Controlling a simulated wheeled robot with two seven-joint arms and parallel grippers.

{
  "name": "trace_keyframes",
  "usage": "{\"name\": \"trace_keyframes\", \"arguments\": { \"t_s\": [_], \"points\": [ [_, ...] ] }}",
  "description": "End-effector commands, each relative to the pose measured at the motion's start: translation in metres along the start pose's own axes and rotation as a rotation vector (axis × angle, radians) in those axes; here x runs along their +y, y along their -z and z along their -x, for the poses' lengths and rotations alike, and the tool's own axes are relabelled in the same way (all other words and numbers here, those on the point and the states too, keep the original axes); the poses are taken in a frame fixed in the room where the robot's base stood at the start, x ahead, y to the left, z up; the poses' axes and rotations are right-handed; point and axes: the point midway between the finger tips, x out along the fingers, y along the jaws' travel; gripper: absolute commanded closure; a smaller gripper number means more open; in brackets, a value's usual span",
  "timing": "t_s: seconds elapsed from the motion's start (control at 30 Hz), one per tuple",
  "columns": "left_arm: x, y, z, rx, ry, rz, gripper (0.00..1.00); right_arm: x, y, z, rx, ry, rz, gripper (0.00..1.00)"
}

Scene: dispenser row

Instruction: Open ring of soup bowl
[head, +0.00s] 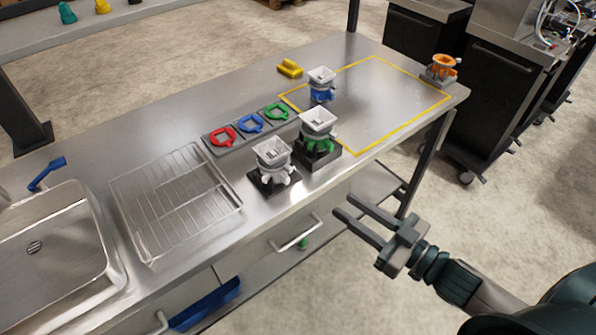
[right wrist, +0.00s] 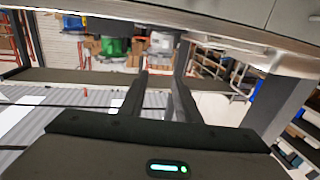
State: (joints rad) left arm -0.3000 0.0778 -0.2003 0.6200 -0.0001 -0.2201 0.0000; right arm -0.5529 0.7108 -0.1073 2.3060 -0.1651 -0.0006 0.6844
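No thing here is plainly a soup bowl; several small funnel-topped dispensers stand on the steel counter. One with a white top and grey lower part (head: 272,155) stands on a black block near the front edge. One with a green lower part (head: 318,125) stands on another black block to its right. One with a blue lower part (head: 321,85) stands behind. An orange one (head: 442,67) stands on a grey base at the far right corner. My right gripper (head: 343,206) is open and empty, in front of the counter, apart from all of them. My left gripper is out of view.
A grey tray (head: 240,139) holds red, blue and green ring-shaped pieces. A yellow piece (head: 290,68) lies behind it. A wire rack (head: 175,195) and sink (head: 50,240) are at left. A yellow outline (head: 413,84) marks a largely clear area at right. A drawer handle (head: 297,238) juts from the front.

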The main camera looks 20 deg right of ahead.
Motion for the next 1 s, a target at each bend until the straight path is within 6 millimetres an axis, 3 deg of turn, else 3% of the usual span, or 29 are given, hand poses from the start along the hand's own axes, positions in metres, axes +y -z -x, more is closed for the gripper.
{"name": "trace_keyframes", "arguments": {
  "t_s": [1.0],
  "points": [
    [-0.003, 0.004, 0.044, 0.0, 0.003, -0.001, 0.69, 0.0, 0.003, -0.129, 0.001, 0.0, 0.001, 0.7]
  ]
}}
